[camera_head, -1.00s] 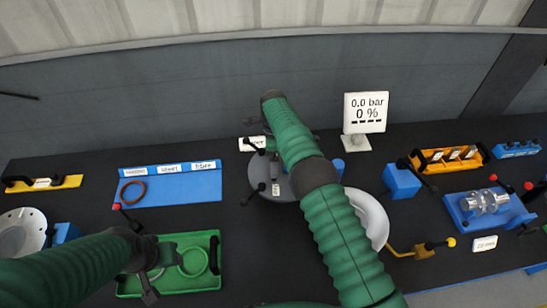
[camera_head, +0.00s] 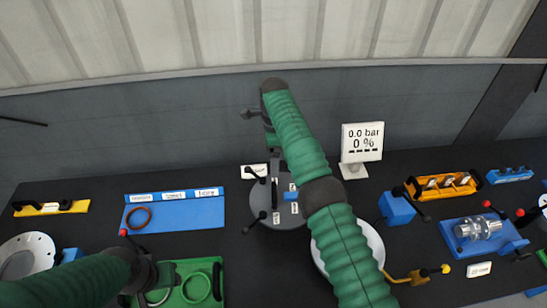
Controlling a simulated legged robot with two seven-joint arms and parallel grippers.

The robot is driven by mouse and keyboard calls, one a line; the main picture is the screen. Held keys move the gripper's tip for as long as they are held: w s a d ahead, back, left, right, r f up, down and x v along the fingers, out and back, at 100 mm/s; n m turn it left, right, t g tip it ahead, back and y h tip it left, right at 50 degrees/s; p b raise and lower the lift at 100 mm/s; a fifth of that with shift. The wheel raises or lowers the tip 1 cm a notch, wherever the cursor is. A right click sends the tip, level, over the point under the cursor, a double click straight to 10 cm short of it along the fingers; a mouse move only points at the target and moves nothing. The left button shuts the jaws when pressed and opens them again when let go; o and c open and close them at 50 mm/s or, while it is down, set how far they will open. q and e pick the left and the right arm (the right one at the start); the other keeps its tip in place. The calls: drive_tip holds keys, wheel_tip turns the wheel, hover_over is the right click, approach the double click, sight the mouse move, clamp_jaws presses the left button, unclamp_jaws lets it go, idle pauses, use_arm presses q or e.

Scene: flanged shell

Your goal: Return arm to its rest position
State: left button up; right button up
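My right arm's green sleeve crosses the middle of the view. Its dark gripper (camera_head: 254,114) is raised in front of the wall, behind and above the round grey flanged plate (camera_head: 262,204), apart from it. It is seen from the side and the gap between its fingers is unclear; I see nothing in it. My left arm enters at the lower left. Its gripper (camera_head: 154,288) is over the left part of the green tray (camera_head: 217,268); its fingertips are mostly hidden by the arm and the frame edge.
A blue board (camera_head: 190,214) with a brown ring (camera_head: 138,219) lies at left. A display (camera_head: 361,142) reads 0.0 bar, 0 %. A white bowl-like part (camera_head: 372,240) is partly behind my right arm. At right are an orange rack (camera_head: 442,186) and a blue fixture with a clear cylinder (camera_head: 479,227).

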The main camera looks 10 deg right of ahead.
drive_tip(key=shift+w, duration=0.1)
idle(0.3)
drive_tip(key=s+d+f+n+t+b, duration=0.1)
drive_tip(key=s+d+f+n+b, duration=0.1)
drive_tip(key=s+d+n+b, duration=0.4)
drive_tip(key=s+f+n+b, duration=0.1)
drive_tip(key=s+f+n, duration=0.2)
drive_tip(key=s, duration=0.5)
drive_tip(key=s+f+n+t+b, duration=0.1)
drive_tip(key=s+f+n, duration=0.2)
drive_tip(key=s+n, duration=0.3)
drive_tip(key=s+f+n+b, duration=0.1)
drive_tip(key=s+f+n, duration=0.2)
drive_tip(key=s, duration=0.9)
drive_tip(key=shift+s+a+f+n+t+b, duration=0.15)
drive_tip(key=shift+s+a+n+t+b, duration=0.15)
drive_tip(key=shift+n, duration=0.7)
drive_tip(key=shift+w+d, duration=0.1)
